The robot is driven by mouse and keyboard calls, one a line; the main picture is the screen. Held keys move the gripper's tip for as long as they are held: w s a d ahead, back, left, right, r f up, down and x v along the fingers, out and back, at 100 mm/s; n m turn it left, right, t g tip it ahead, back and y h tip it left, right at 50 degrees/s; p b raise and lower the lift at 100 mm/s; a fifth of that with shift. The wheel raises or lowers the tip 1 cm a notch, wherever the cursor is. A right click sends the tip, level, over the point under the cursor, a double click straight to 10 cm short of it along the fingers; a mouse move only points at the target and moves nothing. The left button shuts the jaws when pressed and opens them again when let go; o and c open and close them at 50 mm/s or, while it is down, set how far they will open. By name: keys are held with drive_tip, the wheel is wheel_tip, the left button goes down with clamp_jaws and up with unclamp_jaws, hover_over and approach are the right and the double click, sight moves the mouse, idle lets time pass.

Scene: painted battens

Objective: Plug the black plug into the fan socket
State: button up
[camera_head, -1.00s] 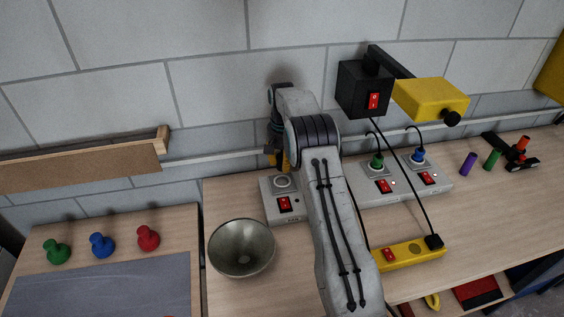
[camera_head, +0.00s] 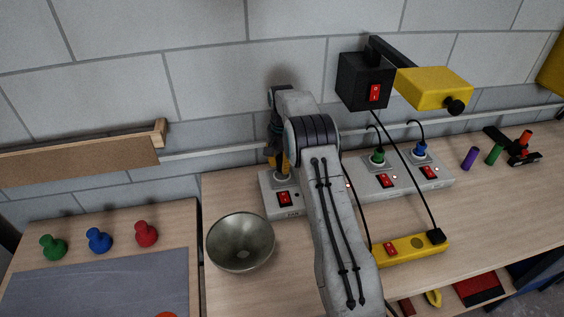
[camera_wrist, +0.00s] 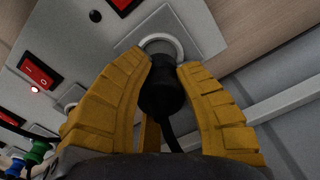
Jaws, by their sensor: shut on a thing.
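My gripper (camera_head: 281,168) is shut on the black plug (camera_wrist: 160,92), which sits between the yellow fingers in the wrist view. A black cable trails down from the plug. The fan socket (camera_wrist: 182,46), a round ring on a grey plate, lies directly at the plug's front end. The plug overlaps the ring's near side, and I cannot tell how deep it sits. In the head view, the fan socket's box (camera_head: 271,200) stands at the left end of the row, with a red switch (camera_head: 285,198). The gripper's tip hides part of the socket there.
Green (camera_head: 378,155) and blue (camera_head: 419,150) plugs stand in sockets to the right. A yellow power strip (camera_head: 412,247) and a metal bowl (camera_head: 240,242) lie nearer. A black box with a yellow lamp head (camera_head: 435,88) stands behind. The wall is close behind the gripper.

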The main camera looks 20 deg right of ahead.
sight(282, 178)
drive_tip(key=shift+f+b, duration=0.8)
drive_tip(key=shift+f, duration=0.5)
drive_tip(key=shift+f, duration=0.55)
idle(2.0)
drive_tip(key=shift+s+f+b, duration=0.3)
drive_tip(key=shift+f+b, duration=0.1)
drive_tip(key=shift+f, duration=0.25)
drive_tip(key=o, duration=1.1)
drive_tip(key=shift+r, duration=0.15)
